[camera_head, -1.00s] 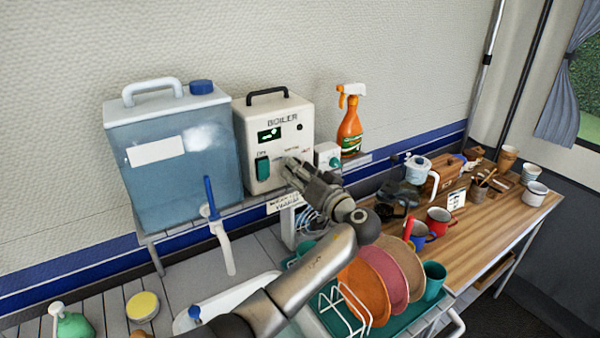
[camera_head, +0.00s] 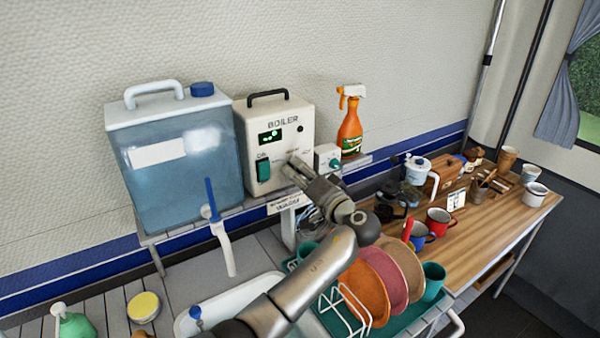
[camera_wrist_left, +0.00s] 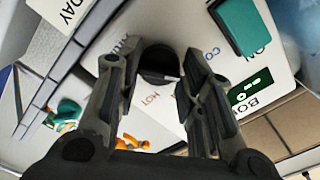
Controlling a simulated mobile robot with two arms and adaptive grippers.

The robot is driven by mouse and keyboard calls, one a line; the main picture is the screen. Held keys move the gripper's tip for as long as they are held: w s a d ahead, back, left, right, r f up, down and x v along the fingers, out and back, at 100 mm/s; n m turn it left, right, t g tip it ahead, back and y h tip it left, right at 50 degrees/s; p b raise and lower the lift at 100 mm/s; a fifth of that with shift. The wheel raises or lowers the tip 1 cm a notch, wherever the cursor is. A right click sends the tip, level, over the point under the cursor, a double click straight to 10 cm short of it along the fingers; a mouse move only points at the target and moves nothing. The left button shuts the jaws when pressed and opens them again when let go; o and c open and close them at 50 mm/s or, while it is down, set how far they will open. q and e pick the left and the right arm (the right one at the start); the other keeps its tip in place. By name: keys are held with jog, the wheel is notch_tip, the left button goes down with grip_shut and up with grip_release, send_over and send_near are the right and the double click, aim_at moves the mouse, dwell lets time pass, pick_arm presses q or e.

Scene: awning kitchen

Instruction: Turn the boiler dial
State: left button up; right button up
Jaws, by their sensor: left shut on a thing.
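The white boiler (camera_head: 276,145) stands on a shelf against the wall, with a green display and a green switch (camera_head: 263,171) on its front. My left gripper (camera_head: 293,171) is at the lower right of the boiler's front and covers the dial in the head view. In the left wrist view, the dark round dial (camera_wrist_left: 158,62) sits between the fingertips of my left gripper (camera_wrist_left: 155,75), which is shut on it. Labels such as HOT show around the dial. Its pointer position is hard to tell. My right gripper is not in view.
A blue water tank (camera_head: 172,165) with a tap stands left of the boiler. A small box with a green knob (camera_head: 329,159) and an orange spray bottle (camera_head: 349,125) stand to its right. Plates in a rack (camera_head: 377,275) are close below my left arm.

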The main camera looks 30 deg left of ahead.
pick_arm(q)
jog(key=m+p, duration=0.1)
jog(key=m, duration=0.2)
jog(key=shift+r+m, duration=0.15)
jog(key=shift+m, duration=0.15)
jog(key=shift+m+p, duration=1.1)
jog(key=shift+m, duration=0.6)
jog(key=o, duration=1)
jog(key=v, duration=1.2)
